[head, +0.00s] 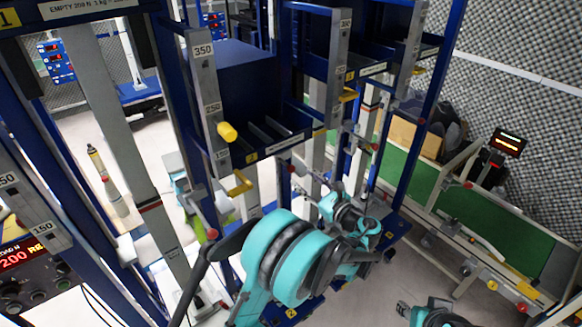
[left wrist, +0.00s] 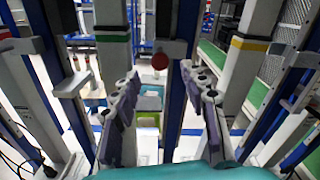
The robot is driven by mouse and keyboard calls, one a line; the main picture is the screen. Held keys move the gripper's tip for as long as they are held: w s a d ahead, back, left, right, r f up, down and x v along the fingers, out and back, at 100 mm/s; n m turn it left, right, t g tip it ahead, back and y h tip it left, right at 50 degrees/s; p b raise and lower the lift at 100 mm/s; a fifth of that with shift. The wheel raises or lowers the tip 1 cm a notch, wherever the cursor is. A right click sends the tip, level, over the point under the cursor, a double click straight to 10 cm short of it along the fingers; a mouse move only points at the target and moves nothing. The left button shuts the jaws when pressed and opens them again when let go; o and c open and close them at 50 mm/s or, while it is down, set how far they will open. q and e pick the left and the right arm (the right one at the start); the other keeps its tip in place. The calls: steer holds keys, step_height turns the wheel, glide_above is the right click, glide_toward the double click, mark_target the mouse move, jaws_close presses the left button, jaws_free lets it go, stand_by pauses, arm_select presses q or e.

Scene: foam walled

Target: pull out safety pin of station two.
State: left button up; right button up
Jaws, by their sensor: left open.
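Station two is the blue frame with the yellow "2" label (head: 252,157), left of centre in the head view. A yellow knob (head: 227,131) and a yellow handle (head: 240,183) are on its left grey post. Small red knobs show lower, one (head: 212,233) on the left and one (head: 293,170) farther right. I cannot tell for sure which is the safety pin. My left gripper (head: 345,212) is in front of the frame. In the left wrist view its fingers (left wrist: 160,82) are open and empty, with a red round knob (left wrist: 160,60) ahead between them. My right gripper (head: 428,314) is partly cut off at the bottom.
Grey posts and blue uprights stand close around my left gripper. A green conveyor (head: 480,225) runs along the right, with a small red display (head: 508,142) above it. A control box with a red readout (head: 20,257) is at the far left.

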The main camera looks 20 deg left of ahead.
mark_target(293, 171)
arm_select(q)
steer(key=b+x, duration=0.1)
steer(key=x, duration=0.6)
steer(key=shift+w+a+b, duration=0.2)
steer(key=shift+b, duration=0.15)
jaws_close()
